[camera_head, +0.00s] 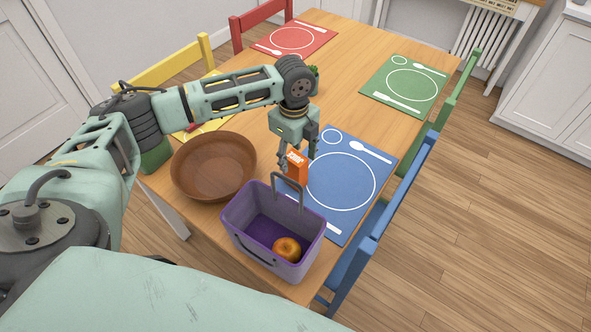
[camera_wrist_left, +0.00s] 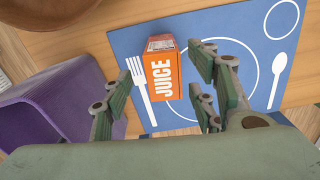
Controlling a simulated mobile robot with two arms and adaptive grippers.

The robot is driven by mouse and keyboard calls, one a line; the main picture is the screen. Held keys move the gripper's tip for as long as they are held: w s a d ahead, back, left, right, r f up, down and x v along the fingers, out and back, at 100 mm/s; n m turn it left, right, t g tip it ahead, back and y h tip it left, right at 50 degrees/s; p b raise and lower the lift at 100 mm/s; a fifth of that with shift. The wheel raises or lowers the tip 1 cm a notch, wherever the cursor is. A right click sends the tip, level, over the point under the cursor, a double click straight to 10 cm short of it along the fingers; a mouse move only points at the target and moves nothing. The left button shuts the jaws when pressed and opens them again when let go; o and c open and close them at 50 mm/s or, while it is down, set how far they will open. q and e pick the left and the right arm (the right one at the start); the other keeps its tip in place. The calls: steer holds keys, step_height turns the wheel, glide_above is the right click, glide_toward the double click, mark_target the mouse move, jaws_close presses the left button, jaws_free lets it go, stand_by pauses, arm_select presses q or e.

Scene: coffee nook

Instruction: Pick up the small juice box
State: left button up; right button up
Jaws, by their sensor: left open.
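The small juice box (camera_head: 297,167) is orange and stands on the near left edge of the blue placemat (camera_head: 341,205). In the left wrist view the juice box (camera_wrist_left: 163,75) shows its "JUICE" lettering and lies between the spread fingers. My left gripper (camera_head: 297,160) is open above and around the box in the head view. In the left wrist view the left gripper's fingers (camera_wrist_left: 158,95) appear apart, with a gap to the box on the left side; contact on the right side cannot be told. My right gripper is not in view.
A purple basket (camera_head: 240,208) holding an orange-coloured fruit (camera_head: 287,249) stands close in front of the box, its handle raised near my gripper. A brown wooden bowl (camera_head: 214,166) is to the left. Green (camera_head: 406,84) and red (camera_head: 294,38) placemats lie farther back. A blue chair (camera_head: 381,226) stands at right.

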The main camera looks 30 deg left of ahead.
arm_select(q)
steer(key=f, duration=0.4)
steer(key=shift+w+d+f+p, duration=0.1)
steer(key=shift+w+f+p, duration=0.1)
steer(key=shift+p, duration=0.15)
steer(key=shift+c, duration=0.3)
jaws_close()
